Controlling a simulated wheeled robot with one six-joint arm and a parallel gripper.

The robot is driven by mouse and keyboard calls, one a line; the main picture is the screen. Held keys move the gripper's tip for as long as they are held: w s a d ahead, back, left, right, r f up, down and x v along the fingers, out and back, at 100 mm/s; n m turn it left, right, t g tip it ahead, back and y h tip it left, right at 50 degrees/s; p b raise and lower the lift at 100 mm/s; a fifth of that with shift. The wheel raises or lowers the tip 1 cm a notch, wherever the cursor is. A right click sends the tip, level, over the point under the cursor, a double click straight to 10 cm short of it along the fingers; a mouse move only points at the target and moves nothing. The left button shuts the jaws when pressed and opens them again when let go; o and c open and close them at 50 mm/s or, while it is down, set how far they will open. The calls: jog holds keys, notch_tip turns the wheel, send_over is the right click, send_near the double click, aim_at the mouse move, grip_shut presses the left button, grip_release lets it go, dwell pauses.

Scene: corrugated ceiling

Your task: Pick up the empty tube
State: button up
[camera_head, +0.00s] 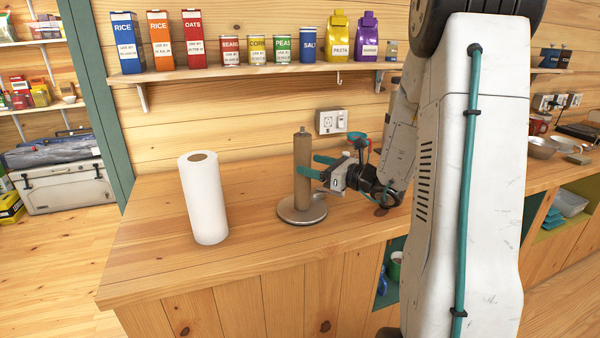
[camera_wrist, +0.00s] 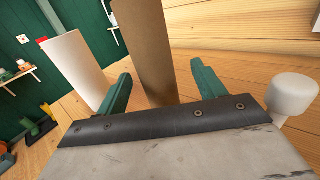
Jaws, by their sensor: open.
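The empty tube (camera_head: 302,177) is a bare brown cardboard cylinder. It stands upright on a round metal holder (camera_head: 290,213) on the wooden counter, with the holder's post tip showing at its top. My gripper (camera_head: 315,167) reaches in from the right at about the tube's mid-height. Its teal fingers are open, one on either side of the tube. In the wrist view the tube (camera_wrist: 147,50) stands between the two open fingers (camera_wrist: 160,88), with gaps visible beside it. I cannot tell how deep between the fingers it sits.
A full white paper roll (camera_head: 205,198) stands on the counter left of the tube; it also shows in the wrist view (camera_wrist: 77,65). A shelf (camera_head: 250,70) with boxes, cans and bags runs along the wall above. A wall outlet (camera_head: 331,121) is behind. The counter's left front is clear.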

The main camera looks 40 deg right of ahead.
aim_at(296, 163)
jog(key=x, duration=0.6)
jog(key=shift+s+a+f, duration=0.15)
jog(key=shift+a+f, duration=0.2)
jog(key=c, duration=1)
